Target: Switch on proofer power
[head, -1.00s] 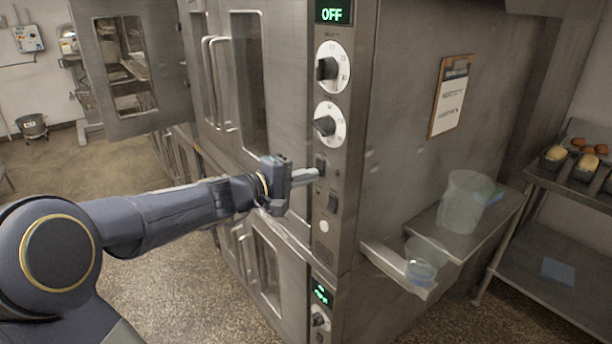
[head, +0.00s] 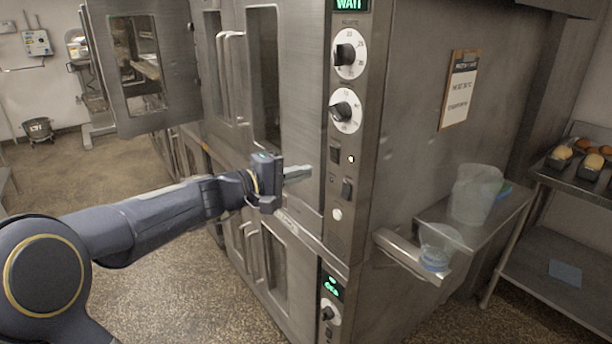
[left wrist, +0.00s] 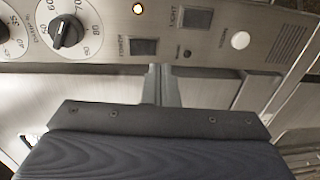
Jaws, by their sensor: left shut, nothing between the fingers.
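The proofer's control panel (head: 352,120) has a black rocker switch (head: 335,154) below two dials. In the left wrist view the switch marked POWER (left wrist: 143,47) lies just beyond my fingertips. A small lamp (head: 351,159) beside it glows amber-white. The green display (head: 350,4) at the top of the panel reads WAIT, partly cut off. My left gripper (head: 298,173) is shut and empty, a little left of the switch and apart from it. Its closed fingers also show in the left wrist view (left wrist: 161,82). My right gripper is not in view.
A second switch (head: 347,190) and a white button (head: 337,214) sit lower on the panel. An open oven door (head: 150,80) stands at the upper left.

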